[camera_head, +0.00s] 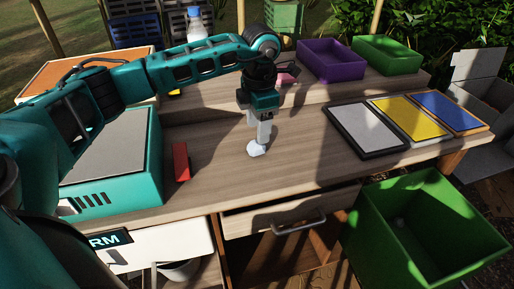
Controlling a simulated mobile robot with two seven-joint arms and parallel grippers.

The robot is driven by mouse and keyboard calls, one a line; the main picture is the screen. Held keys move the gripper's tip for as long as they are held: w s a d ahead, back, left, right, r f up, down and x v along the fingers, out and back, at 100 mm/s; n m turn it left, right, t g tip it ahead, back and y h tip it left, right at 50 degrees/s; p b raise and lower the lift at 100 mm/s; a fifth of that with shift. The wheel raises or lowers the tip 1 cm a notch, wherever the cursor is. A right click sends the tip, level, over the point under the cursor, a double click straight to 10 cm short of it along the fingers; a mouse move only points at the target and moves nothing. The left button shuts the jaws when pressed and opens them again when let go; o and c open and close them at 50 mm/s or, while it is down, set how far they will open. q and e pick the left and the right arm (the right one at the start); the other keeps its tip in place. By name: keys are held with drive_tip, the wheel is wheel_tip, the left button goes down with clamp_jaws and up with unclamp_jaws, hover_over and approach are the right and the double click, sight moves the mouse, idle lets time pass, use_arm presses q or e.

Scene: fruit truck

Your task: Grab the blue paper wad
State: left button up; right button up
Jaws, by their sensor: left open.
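A small pale, bluish-white crumpled wad (256,149) lies on the wooden table, directly under my left gripper. My left gripper (261,138) points straight down from the teal arm, with its fingertips at the wad. The jaws are open; the fingers overlap in this view, and I cannot tell whether they touch the wad. My right gripper is not in view.
A red block (181,162) stands left of the wad beside a teal box (140,160). A tablet-like grey panel (365,130) lies to the right. Purple (332,60) and green (387,54) trays stand behind. A green bin (425,220) stands at front right, near the open drawer (290,215).

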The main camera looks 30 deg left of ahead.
sight(256, 146)
use_arm(q)
wheel_tip(256, 146, down, 5)
drive_tip(key=shift+s+f, duration=0.1)
drive_tip(key=shift+c, duration=0.4)
drive_tip(key=c, duration=0.7)
drive_tip(key=shift+c, duration=0.2)
